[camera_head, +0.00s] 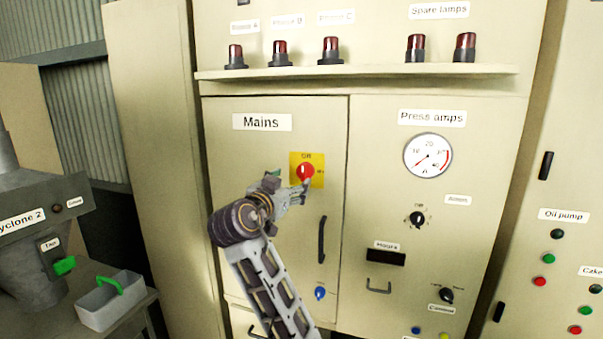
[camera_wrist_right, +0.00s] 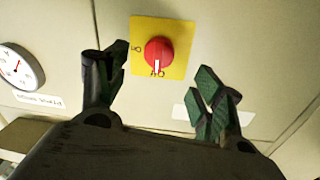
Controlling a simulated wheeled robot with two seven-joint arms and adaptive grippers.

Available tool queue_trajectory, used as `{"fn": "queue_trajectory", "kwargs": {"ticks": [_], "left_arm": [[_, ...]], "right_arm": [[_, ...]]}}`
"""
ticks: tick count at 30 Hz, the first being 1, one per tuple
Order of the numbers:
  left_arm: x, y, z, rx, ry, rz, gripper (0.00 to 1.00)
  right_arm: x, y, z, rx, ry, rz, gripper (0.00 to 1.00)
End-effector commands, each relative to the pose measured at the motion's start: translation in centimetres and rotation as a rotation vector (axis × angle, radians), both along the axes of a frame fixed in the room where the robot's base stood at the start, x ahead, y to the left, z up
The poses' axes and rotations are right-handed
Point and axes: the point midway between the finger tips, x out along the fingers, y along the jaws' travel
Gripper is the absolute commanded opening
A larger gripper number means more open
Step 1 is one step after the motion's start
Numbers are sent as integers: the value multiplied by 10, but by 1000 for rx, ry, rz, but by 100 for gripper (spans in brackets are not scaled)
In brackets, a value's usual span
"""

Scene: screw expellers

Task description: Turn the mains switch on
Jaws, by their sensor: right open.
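The mains switch (camera_head: 306,171) is a round red knob on a yellow plate (camera_head: 317,158), on the cabinet door under the "Mains" label. It also shows in the right wrist view (camera_wrist_right: 158,53), where its white mark points at the "Off" lettering. My right gripper (camera_head: 294,188) is in front of the switch, at its lower left in the head view. In the wrist view its green-padded fingers are spread open, with the knob seen between and beyond them. They hold nothing, and I see no contact with the knob. My left gripper is not in view.
A black door handle (camera_head: 322,240) and a blue knob (camera_head: 320,293) are below the switch. The Press amps gauge (camera_head: 428,156) is to the right. A shelf (camera_head: 370,72) with red lamps runs above. A grey bin (camera_head: 108,303) stands at lower left.

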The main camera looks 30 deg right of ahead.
Motion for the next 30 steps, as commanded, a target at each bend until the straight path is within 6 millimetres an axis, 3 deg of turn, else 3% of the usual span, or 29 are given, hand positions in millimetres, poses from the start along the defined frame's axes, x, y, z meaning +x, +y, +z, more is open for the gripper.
{"fn": "queue_trajectory", "kwargs": {"ticks": [15,30], "left_arm": [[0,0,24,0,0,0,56],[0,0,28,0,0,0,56]], "right_arm": [[39,-55,2,0,1,-3,68],[50,-69,0,2,0,-1,68]]}}
